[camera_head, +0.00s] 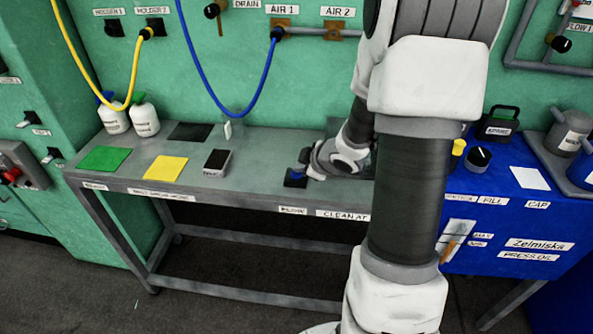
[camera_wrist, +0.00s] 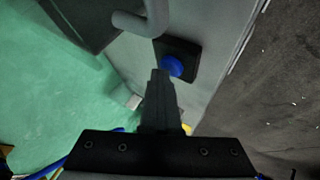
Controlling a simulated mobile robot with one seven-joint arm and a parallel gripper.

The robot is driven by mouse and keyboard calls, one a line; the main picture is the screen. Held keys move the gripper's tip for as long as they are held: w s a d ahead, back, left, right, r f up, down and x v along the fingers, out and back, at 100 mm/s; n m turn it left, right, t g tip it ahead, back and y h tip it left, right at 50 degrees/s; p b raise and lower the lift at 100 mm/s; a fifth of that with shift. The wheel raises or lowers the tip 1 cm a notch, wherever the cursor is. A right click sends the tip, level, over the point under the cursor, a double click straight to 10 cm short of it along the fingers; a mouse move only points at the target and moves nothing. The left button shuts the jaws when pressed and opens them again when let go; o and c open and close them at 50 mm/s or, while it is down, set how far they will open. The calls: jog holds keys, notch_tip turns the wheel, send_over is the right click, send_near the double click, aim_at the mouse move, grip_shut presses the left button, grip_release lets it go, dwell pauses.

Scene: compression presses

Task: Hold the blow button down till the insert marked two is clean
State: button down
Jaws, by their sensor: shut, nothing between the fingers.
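The blow button is a blue round cap (camera_wrist: 173,66) on a dark square base (camera_wrist: 178,55), in the wrist view. In the head view its dark base (camera_head: 295,180) sits near the bench's front edge, behind the label "BLOW" (camera_head: 292,210). My gripper (camera_wrist: 160,76) is shut and empty, its fingertips right at the button's edge in the picture. I cannot tell whether they touch or press it. My gripper (camera_head: 306,170) is above the base in the head view. I cannot make out the insert marked two; my arm hides the bench behind "CLEAN AT" (camera_head: 343,215).
A grey bent tube (camera_wrist: 150,18) is close beside the button in the wrist view. The grey bench (camera_head: 250,165) holds a green mat (camera_head: 104,159), a yellow mat (camera_head: 166,168), a dark block (camera_head: 217,162) and white bottles (camera_head: 145,120). A blue cabinet (camera_head: 510,220) stands right.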

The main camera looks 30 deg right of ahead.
aim_at(300, 175)
jog(key=shift+r+p, duration=1)
jog(key=shift+p, duration=0.1)
notch_tip(300, 175, up, 5)
jog(key=p, duration=0.5)
